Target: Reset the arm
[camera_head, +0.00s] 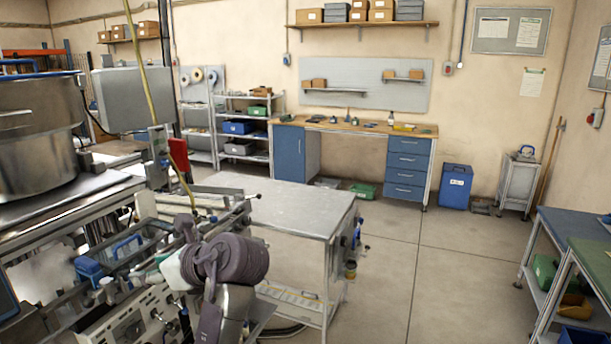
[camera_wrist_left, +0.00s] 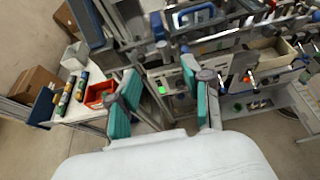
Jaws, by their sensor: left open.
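My left arm (camera_head: 225,268) reaches in at the bottom of the head view, bent beside the machine. Its gripper is mostly hidden there behind the arm links. In the left wrist view my left gripper (camera_wrist_left: 166,108) shows two teal-padded fingers spread wide apart, with nothing held between them. The fingers point toward the machine frame (camera_wrist_left: 195,45), which lies beyond the fingertips. I cannot tell the exact gap between fingers and frame. My right gripper is in neither view.
A large steel pot (camera_head: 38,130) stands on the machine at left. A bare metal table (camera_head: 285,200) stands just beyond my arm. The floor (camera_head: 450,270) to the right is clear up to a side bench (camera_head: 570,225).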

